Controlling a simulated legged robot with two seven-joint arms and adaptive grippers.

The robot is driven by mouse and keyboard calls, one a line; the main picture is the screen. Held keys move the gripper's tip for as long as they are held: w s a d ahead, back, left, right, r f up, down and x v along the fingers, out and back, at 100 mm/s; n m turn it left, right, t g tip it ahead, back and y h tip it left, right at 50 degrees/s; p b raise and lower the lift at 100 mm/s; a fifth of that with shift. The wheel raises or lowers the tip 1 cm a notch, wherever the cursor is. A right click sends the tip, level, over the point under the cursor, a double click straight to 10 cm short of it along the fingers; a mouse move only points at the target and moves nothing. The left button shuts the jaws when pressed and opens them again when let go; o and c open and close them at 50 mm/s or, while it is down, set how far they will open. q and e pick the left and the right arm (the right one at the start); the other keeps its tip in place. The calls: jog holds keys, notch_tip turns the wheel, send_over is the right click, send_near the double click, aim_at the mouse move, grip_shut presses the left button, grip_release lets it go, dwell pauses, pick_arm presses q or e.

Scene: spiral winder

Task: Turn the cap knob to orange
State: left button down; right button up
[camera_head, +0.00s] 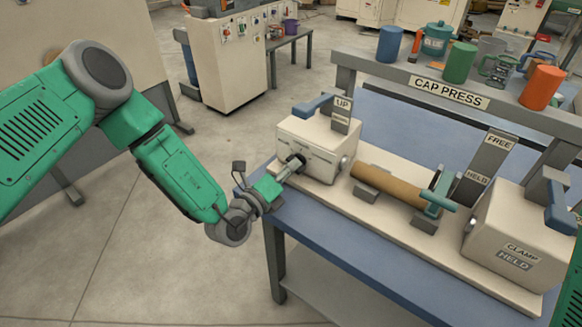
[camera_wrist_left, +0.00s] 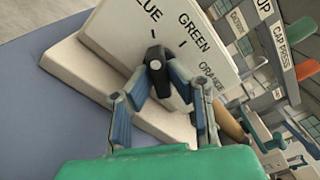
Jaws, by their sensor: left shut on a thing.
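The black cap knob (camera_wrist_left: 156,62) sits on the front face of a cream box (camera_head: 318,148) at the left end of the bench; in the head view it (camera_head: 297,160) is partly covered. My left gripper (camera_head: 292,167) is shut on the knob, with a finger on each side of it in the wrist view (camera_wrist_left: 158,82). The face carries the words BLUE, GREEN and ORANGE (camera_wrist_left: 211,78). The knob's upper end points up in the wrist view, near the tick by BLUE; its exact setting is hard to tell. My right gripper is out of view.
A brown tube (camera_head: 388,186) lies on supports right of the box. A clamp box (camera_head: 520,235) marked HELD stands at the right end. Blue, green and orange cups (camera_head: 541,88) stand on the shelf behind. Floor left of the bench is clear.

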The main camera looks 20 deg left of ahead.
pick_arm(q)
jog(key=shift+a, duration=0.1)
jog(key=shift+m+p, duration=0.65)
jog(key=shift+m, duration=0.15)
jog(key=m+p, duration=0.3)
jog(key=m, duration=0.1)
jog(key=m+p, duration=0.5)
jog(key=m, duration=0.2)
jog(key=shift+m, duration=0.3)
jog(key=m+p, duration=0.4)
jog(key=m, duration=0.2)
jog(key=shift+s+p, duration=0.1)
jog(key=shift+p, duration=0.25)
jog(key=m+p, duration=0.2)
jog(key=m, duration=0.2)
jog(key=shift+f, duration=0.15)
jog(key=shift+m+p, duration=0.3)
jog(key=shift+m, duration=0.1)
jog(key=shift+f, duration=0.15)
